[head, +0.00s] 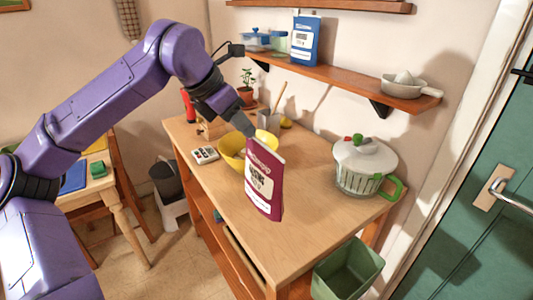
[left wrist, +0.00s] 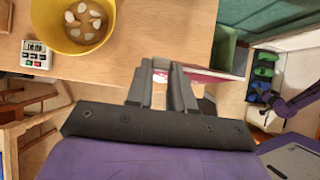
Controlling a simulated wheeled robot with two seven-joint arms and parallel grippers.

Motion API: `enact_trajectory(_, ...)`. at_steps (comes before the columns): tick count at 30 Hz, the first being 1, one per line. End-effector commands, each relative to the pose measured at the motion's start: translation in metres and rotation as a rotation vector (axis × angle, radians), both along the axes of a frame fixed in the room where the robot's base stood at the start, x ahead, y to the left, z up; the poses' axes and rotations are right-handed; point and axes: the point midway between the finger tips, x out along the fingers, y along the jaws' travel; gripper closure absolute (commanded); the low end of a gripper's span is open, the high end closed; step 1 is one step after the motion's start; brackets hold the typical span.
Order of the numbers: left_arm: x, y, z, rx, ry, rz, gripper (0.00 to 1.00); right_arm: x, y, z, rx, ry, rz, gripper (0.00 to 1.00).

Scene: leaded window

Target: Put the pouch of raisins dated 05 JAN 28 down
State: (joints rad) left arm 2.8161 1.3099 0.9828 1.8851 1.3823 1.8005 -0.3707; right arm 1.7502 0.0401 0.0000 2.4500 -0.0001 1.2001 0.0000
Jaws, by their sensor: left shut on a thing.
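A maroon pouch (head: 264,182) with a pale printed label hangs upright, slightly tilted, from my left gripper (head: 250,132). The print is too small for me to read a date. The gripper is shut on its top edge, and the fingertips are partly hidden there in the head view. In the left wrist view, the fingers (left wrist: 163,78) are close together and a strip of the pouch (left wrist: 212,74) shows beside them. The pouch is over the front part of the wooden table (head: 310,225); I cannot tell whether its bottom touches the top. My right gripper is not in view.
A yellow bowl (head: 231,150) stands behind the pouch, with a timer (head: 205,155) to its left. A green bin (head: 347,270) is below the right edge. A blue pouch (head: 305,42) is on the shelf.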

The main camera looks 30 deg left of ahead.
Motion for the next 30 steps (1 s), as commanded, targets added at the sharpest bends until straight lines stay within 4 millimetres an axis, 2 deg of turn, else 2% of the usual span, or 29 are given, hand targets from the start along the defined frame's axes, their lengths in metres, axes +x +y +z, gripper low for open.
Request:
enact_trajectory(1,0.013,-0.004,-0.004,0.002,0.007,-0.001,1.00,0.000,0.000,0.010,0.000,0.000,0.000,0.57)
enact_trajectory(4,0.030,-0.009,-0.029,0.000,0.005,0.000,1.00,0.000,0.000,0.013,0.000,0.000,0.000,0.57)
enact_trajectory(12,0.057,-0.017,-0.063,0.002,0.002,0.001,1.00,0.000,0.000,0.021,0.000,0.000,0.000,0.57)
enact_trajectory(18,0.056,-0.016,-0.091,-0.001,-0.001,0.002,1.00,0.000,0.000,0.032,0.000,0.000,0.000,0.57)
enact_trajectory(27,0.056,-0.016,-0.096,0.001,-0.002,0.001,1.00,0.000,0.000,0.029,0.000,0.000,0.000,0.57)
enact_trajectory(28,0.056,-0.016,-0.096,0.001,-0.002,0.001,0.72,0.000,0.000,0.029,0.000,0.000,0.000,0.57)
enact_trajectory(30,0.056,-0.016,-0.095,0.001,-0.002,0.001,0.53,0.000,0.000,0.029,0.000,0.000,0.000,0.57)
